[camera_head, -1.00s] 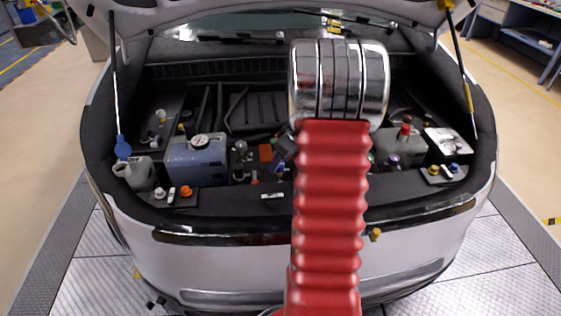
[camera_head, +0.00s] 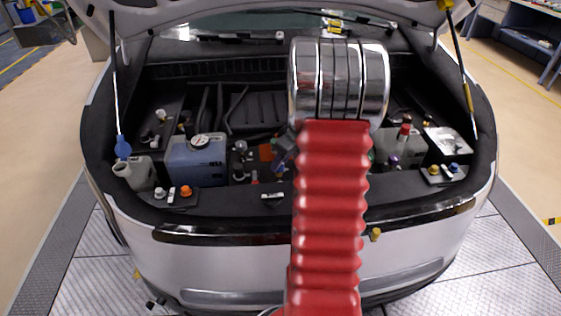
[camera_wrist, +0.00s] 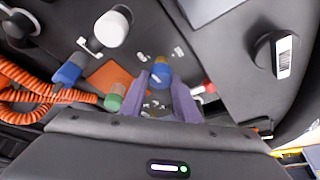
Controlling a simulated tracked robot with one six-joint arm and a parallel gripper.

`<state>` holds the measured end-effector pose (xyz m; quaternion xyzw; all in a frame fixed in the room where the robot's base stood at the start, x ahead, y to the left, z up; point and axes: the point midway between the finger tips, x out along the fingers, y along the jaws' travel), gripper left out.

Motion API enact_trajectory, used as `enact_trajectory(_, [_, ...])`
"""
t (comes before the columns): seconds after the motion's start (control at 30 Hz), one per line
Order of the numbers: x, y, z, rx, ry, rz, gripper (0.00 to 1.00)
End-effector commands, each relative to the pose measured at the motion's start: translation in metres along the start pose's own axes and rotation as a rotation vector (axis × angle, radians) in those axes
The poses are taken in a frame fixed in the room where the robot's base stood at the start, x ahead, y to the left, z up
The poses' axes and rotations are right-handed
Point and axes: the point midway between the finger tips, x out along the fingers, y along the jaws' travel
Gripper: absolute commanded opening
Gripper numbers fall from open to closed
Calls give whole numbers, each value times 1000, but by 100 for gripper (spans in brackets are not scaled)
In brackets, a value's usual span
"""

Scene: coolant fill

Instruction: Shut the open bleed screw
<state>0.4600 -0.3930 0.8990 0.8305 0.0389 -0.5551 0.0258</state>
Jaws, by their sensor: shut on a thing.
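In the wrist view, a small blue knob with an ochre band (camera_wrist: 160,74) sits between the two purple-grey fingers of my gripper (camera_wrist: 163,82). My gripper is shut on this knob from the near side. I take it as the bleed screw, but its threads and seat are hidden by the fingers, so I cannot tell how far it stands out. In the head view, my red arm and its chrome joint cover the middle of the engine bay and hide most of the gripper and the knob.
Close by in the wrist view are a green-capped fitting (camera_wrist: 114,101), a blue connector (camera_wrist: 68,73), a white cylinder (camera_wrist: 111,28), orange coiled hose (camera_wrist: 25,92) and a black labelled knob (camera_wrist: 274,56). The head view shows a blue coolant tank (camera_head: 197,163) left of my arm.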

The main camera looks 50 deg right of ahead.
Motion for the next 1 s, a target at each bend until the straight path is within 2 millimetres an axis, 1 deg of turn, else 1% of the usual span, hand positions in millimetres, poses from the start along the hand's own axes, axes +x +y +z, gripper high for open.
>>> enact_trajectory(0.37, [0,-1,0,120,-1,52,6])
enact_trajectory(1.0, [0,-4,-1,450,0,188,6])
